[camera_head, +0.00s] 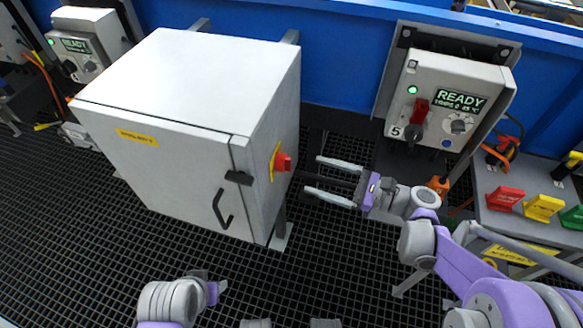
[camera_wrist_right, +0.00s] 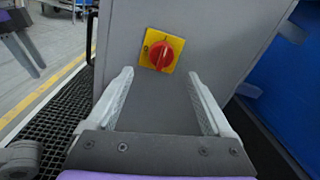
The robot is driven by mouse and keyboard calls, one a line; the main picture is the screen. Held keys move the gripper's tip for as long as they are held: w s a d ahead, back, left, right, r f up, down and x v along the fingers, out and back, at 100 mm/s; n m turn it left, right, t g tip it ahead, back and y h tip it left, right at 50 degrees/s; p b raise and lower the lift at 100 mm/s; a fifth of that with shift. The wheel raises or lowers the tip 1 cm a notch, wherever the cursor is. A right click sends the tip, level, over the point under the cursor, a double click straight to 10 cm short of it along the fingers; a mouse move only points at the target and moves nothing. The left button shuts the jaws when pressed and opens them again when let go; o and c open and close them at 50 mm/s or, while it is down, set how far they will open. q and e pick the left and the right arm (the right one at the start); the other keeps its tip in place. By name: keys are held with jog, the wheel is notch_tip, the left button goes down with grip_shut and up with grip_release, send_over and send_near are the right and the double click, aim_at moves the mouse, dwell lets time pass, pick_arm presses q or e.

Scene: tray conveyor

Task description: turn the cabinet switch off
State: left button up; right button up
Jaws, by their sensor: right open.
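The cabinet (camera_head: 160,170) is a light grey box with a black door handle, standing left of centre in the head view. Its switch (camera_head: 282,161) is a red rotary knob on a yellow plate on the cabinet's right side. In the right wrist view the red switch (camera_wrist_right: 161,54) shows face-on, a little above and between the fingers. My right gripper (camera_head: 325,177) is open and empty, pointing at the switch with a gap between them. My left gripper (camera_head: 219,287) is at the bottom of the head view; its jaws are not clear.
A control box with a READY display (camera_head: 445,100) is mounted behind my right arm. Red, yellow and green blocks (camera_head: 541,206) sit on a grey stand at the right. A blue beam (camera_head: 345,50) runs along the back. Black grating (camera_head: 290,285) covers the floor.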

aim_at(284, 163)
jog(key=b+x, duration=0.1)
jog(key=x, duration=0.6)
jog(key=shift+w+a, duration=0.2)
jog(key=shift+a, duration=0.1)
grip_shut()
jog(key=shift+n, duration=0.4)
jog(key=n+p, duration=0.1)
jog(key=n, duration=0.5)
jog(key=n+p, duration=0.1)
jog(key=n, duration=0.5)
jog(key=n+g+y+p, duration=0.1)
jog(key=n, duration=0.4)
jog(key=shift+w+d+r+n, duration=0.15)
jog(key=shift+w+n, duration=0.1)
jog(key=shift+n, duration=0.15)
